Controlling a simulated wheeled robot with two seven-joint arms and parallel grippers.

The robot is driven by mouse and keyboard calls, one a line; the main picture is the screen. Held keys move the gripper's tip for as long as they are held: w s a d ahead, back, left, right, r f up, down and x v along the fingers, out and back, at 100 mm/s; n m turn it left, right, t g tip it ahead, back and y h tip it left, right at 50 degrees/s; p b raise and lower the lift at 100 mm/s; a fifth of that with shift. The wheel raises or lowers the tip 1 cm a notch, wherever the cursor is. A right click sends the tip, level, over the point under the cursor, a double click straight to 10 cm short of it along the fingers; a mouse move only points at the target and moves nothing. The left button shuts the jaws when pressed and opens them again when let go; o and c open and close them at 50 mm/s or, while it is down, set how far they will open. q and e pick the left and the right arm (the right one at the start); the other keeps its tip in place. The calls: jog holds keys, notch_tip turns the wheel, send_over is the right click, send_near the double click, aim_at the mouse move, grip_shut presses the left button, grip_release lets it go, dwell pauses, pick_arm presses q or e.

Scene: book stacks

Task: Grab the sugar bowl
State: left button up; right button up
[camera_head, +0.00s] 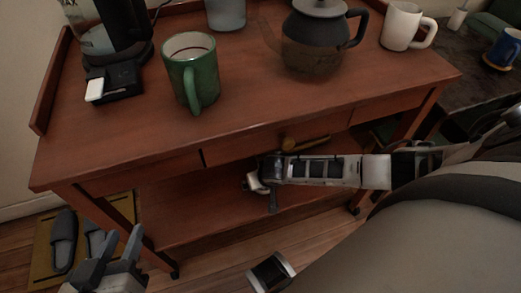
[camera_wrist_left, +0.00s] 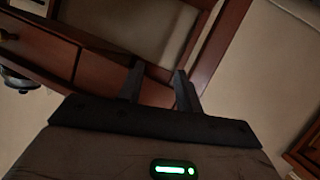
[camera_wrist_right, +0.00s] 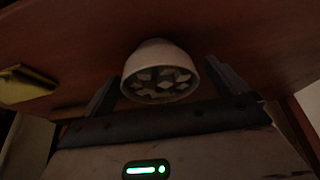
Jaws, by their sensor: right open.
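The sugar bowl (camera_wrist_right: 158,75) is a small white bowl holding several white cubes, and it shows in the right wrist view. My right gripper (camera_wrist_right: 164,72) is open, with one finger on each side of the bowl; I cannot tell whether either touches it. In the head view a bit of the white bowl (camera_head: 255,184) shows on the lower shelf (camera_head: 195,213), partly hidden by my right gripper (camera_head: 267,172). My left gripper (camera_head: 120,243) is open and empty at the lower left, in front of the cart. In the left wrist view its fingers (camera_wrist_left: 158,72) are apart with nothing between them.
The wooden cart top (camera_head: 135,140) above the shelf bears a green mug (camera_head: 193,75), a dark teapot (camera_head: 315,45), a white mug (camera_head: 402,27) and a coffee maker (camera_head: 110,30). A yellow object (camera_wrist_right: 25,85) lies near the bowl. Slippers (camera_head: 63,242) lie on the floor at left.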

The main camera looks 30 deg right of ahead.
jog(key=c, duration=1.2)
jog(key=shift+r, duration=0.1)
